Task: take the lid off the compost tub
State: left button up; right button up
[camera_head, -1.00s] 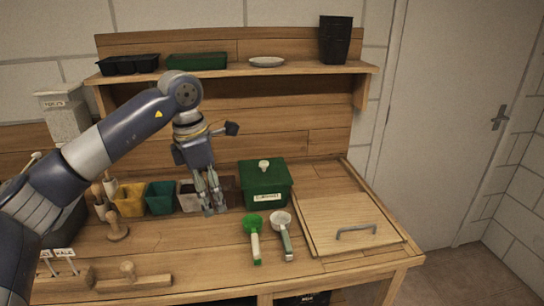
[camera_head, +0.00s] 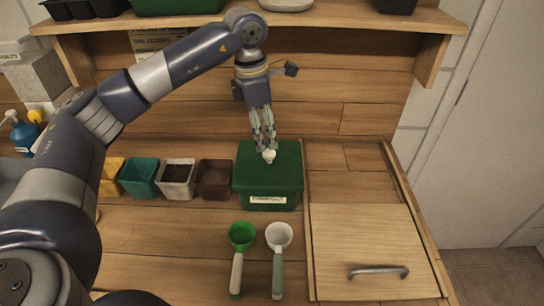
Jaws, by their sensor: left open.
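The compost tub (camera_head: 268,200) is a green box with a white label on its front, standing on the bench in the middle of the view. Its green lid (camera_head: 286,172) is on, with a white knob (camera_head: 269,156) on top. My left gripper (camera_head: 265,148) points down just above the lid, its open fingers right at the knob. I cannot tell whether the fingers touch the knob. My right gripper is out of view.
Several small pots, including a teal pot (camera_head: 141,176) and a brown pot (camera_head: 214,178), stand left of the tub. A green scoop (camera_head: 241,237) and a white scoop (camera_head: 279,237) lie in front. A wooden board (camera_head: 365,240) with a metal handle lies right. A shelf (camera_head: 330,14) runs above.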

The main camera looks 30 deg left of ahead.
aim_at(269, 152)
pick_arm(q)
jog(key=shift+d+f, duration=0.1)
jog(key=shift+f, duration=0.75)
jog(key=f, duration=0.1)
jog(key=f+p, duration=0.2)
jog(key=f, duration=0.1)
jog(key=shift+w+d+f, duration=0.1)
jog(key=shift+w+d, duration=0.25)
jog(key=shift+d, duration=0.05)
jog(key=shift+f, duration=0.65)
jog(key=c, duration=1.2)
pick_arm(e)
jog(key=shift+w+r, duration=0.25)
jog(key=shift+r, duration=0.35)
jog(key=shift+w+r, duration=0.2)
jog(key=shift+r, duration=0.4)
